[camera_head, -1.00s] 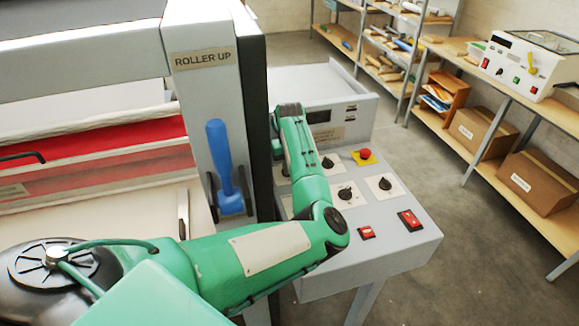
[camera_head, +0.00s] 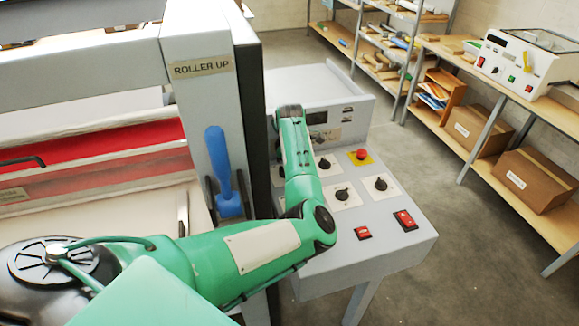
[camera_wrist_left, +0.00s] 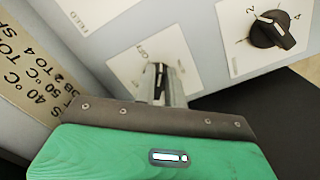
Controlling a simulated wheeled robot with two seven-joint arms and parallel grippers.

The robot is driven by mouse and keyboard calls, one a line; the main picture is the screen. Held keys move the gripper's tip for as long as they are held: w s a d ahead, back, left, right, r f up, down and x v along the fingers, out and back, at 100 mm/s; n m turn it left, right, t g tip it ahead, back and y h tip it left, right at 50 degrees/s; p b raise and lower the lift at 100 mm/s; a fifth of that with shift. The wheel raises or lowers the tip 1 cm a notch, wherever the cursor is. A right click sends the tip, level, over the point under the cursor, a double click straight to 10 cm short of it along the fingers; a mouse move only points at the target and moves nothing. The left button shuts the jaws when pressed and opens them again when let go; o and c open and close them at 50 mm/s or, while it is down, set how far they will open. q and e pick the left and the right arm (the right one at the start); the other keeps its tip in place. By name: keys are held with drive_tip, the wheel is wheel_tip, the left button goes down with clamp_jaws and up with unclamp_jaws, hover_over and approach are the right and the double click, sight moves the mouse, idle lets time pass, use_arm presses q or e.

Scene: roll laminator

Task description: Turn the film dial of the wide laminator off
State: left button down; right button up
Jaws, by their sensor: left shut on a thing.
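The wide laminator's grey control console (camera_head: 400,245) shows at the centre right of the head view, with several black dials on white plates. In the left wrist view my left gripper (camera_wrist_left: 161,88) is shut on a small black dial (camera_wrist_left: 160,72), whose plate is partly covered by the fingers. I cannot read that dial's label or setting clearly. Another black dial (camera_wrist_left: 272,31) with numbers round it sits to its upper right, clear of the gripper. In the head view my left arm hides the gripper and the held dial. My right gripper is not in view.
A red stop button (camera_head: 361,154) on yellow and two red switches (camera_head: 405,220) sit on the console. A shelf with boxes (camera_head: 531,180) stands across clear floor.

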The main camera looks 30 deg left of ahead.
use_arm(q)
drive_tip(key=n, duration=0.3)
drive_tip(key=shift+w+a+n, duration=0.15)
drive_tip(key=shift+w+n, duration=0.1)
drive_tip(key=shift+n, duration=0.15)
drive_tip(key=shift+w+a+r+n+b, duration=0.1)
drive_tip(key=shift+n+b, duration=0.1)
drive_tip(key=shift+n, duration=0.65)
drive_tip(key=shift+w+a+n+b, duration=0.1)
drive_tip(key=shift+n+b, duration=0.05)
drive_tip(key=shift+n, duration=0.7)
drive_tip(key=c, duration=1.5)
unclamp_jaws()
drive_tip(key=shift+o, duration=0.2)
